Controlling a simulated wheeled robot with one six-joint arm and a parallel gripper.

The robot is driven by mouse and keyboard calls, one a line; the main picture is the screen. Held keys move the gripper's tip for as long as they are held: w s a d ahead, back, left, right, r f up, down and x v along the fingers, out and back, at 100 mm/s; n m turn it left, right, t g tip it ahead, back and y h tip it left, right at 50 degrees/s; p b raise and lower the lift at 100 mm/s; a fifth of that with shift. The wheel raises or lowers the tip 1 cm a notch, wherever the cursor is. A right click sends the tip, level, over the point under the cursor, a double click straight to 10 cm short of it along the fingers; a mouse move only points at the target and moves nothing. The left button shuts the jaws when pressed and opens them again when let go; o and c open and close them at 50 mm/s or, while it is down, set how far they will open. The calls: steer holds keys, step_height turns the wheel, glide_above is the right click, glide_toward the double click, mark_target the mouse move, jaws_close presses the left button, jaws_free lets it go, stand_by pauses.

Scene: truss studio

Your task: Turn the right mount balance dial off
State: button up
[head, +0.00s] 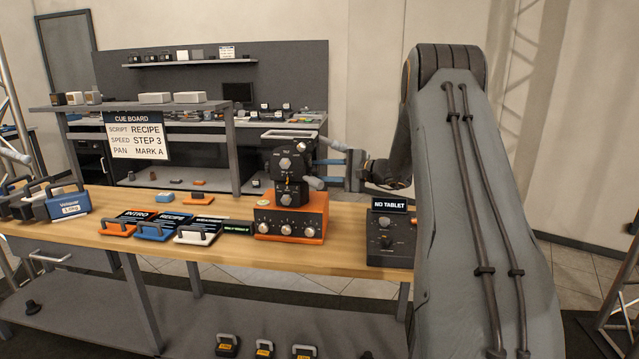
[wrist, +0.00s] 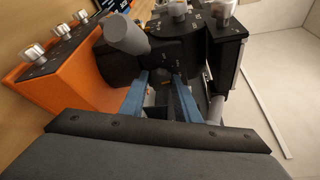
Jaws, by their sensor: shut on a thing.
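The black mount (head: 290,165) stands on an orange unit (head: 290,222) with several silver knobs on the wooden bench. My gripper (head: 318,162) reaches in from the right, its blue fingers at the mount's right side. In the wrist view, my gripper (wrist: 161,78) has its fingers against the black mount (wrist: 178,47), one on each side of a small part there. I take this part to be the right balance dial. It is mostly hidden by the fingers, and its setting cannot be read.
A grey handle (head: 316,183) sticks out just below my fingers; it also shows in the wrist view (wrist: 125,33). A black "NO TABLET" box (head: 390,235) stands to the right. Labelled plates, including the blue recipe plate (head: 163,227), lie to the left.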

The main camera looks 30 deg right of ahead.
steer(key=n+t+y+b, duration=0.1)
steer(key=n+b, duration=0.2)
steer(key=b, duration=0.6)
steer(key=f+n+t+y+b, duration=0.1)
steer(key=n+b, duration=0.3)
steer(key=b, duration=0.5)
steer(key=n+t+b, duration=0.1)
steer(key=n+b, duration=0.2)
steer(key=b, duration=0.5)
steer(key=shift+f+n+y+b, duration=0.15)
steer(key=shift+n+y+b, duration=0.25)
steer(key=shift+r+n+b, duration=0.2)
steer(key=shift+n+b, duration=0.3)
steer(key=shift+b, duration=0.35)
steer(key=o, duration=1)
steer(key=shift+o, duration=0.2)
steer(key=shift+d, duration=0.1)
